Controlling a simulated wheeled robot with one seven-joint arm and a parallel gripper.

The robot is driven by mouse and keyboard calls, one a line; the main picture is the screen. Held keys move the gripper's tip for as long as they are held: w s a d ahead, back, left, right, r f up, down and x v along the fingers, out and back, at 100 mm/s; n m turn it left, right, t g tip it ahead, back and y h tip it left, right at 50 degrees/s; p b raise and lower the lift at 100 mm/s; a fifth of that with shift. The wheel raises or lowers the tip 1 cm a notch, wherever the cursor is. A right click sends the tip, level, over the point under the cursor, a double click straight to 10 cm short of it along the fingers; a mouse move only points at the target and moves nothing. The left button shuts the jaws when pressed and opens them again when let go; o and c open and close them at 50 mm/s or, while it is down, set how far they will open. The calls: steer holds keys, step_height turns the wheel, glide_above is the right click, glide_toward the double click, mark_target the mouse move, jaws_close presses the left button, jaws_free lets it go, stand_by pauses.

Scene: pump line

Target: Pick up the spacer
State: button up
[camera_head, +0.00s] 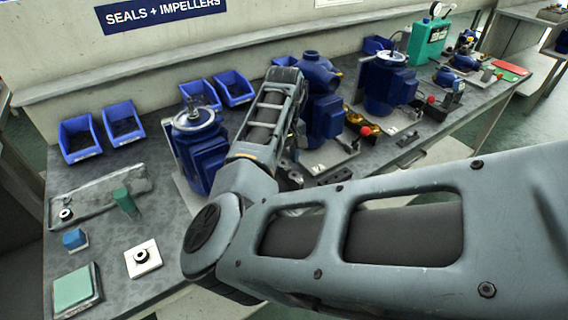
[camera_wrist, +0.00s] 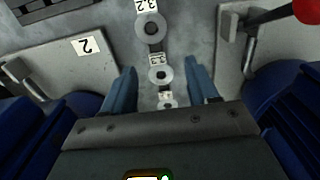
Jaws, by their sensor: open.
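The largest spacer (camera_wrist: 151,27) is at the top beside a label that seems to read 3.2. A middle spacer (camera_wrist: 160,75) lies below it, between the fingertips in the picture. The nearest spacer (camera_wrist: 168,104) is partly hidden by my gripper's body. My gripper (camera_wrist: 161,78) is open, with its two blue-grey fingers on either side of the row and nothing held. I cannot tell its height above the spacers. In the head view, my arm hides the spacers.
A plate marked 2 (camera_wrist: 86,46) lies left of the fingers, and another plate (camera_wrist: 234,75) lies right. A red knob (camera_wrist: 308,10) is at upper right. In the head view, blue pumps (camera_head: 200,150) stand on the bench beside my arm. Blue bins (camera_head: 122,122) line the back.

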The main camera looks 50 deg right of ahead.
stand_by(0.3)
steer(key=c, duration=1.1)
